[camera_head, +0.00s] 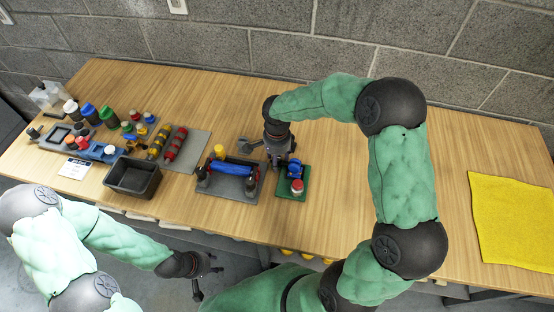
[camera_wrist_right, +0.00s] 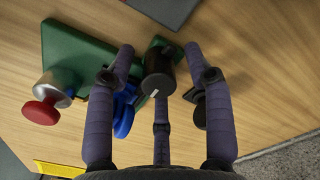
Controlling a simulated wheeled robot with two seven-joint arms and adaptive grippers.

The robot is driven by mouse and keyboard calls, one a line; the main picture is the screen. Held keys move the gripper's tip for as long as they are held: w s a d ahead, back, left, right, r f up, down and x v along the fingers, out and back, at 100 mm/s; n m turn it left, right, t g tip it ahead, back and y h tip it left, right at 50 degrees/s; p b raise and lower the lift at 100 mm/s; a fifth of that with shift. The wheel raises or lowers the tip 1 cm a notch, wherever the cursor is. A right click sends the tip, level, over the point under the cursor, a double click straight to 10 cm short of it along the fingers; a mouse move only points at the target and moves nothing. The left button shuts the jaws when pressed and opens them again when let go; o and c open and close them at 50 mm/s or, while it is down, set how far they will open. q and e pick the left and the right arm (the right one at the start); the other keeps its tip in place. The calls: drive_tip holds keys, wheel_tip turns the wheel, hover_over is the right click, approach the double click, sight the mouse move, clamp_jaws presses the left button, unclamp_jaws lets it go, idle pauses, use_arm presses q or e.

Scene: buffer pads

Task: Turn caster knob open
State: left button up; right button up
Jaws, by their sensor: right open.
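A green base plate (camera_head: 287,190) stands near the table's middle and carries a blue part (camera_head: 294,166) and a red knob (camera_head: 297,186). The right wrist view shows the same plate (camera_wrist_right: 62,50), the red knob (camera_wrist_right: 42,110) on a metal post and the blue part (camera_wrist_right: 124,112). A black cylinder (camera_wrist_right: 158,78) with a white mark stands between my right fingers; I cannot tell whether it is the caster knob. My right gripper (camera_head: 280,160) is open above the plate, its fingers spread around the cylinder (camera_wrist_right: 158,62). Contact is unclear. My left gripper (camera_head: 205,280) is open, off the table's front edge.
A grey plate (camera_head: 236,191) with a blue roller lies just left of the green plate. Further left are a black bin (camera_head: 133,178), red and yellow rollers and several bottles. A yellow cloth (camera_head: 515,220) lies at the right. The table between cloth and right arm is clear.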

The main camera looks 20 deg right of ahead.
drive_tip(key=shift+f, duration=0.1)
clamp_jaws()
drive_tip(key=shift+n, duration=0.4)
drive_tip(key=n+p, duration=0.2)
drive_tip(key=n, duration=0.1)
drive_tip(key=shift+n, duration=0.4)
drive_tip(key=n+p, duration=0.2)
drive_tip(key=n, duration=0.2)
drive_tip(key=n+p, duration=0.2)
drive_tip(key=n, duration=0.2)
drive_tip(key=shift+n, duration=0.4)
drive_tip(key=n+p, duration=0.1)
drive_tip(key=n, duration=0.3)
drive_tip(key=shift+a+p, duration=0.1)
drive_tip(key=shift+p, duration=0.2)
drive_tip(key=shift+n, duration=0.4)
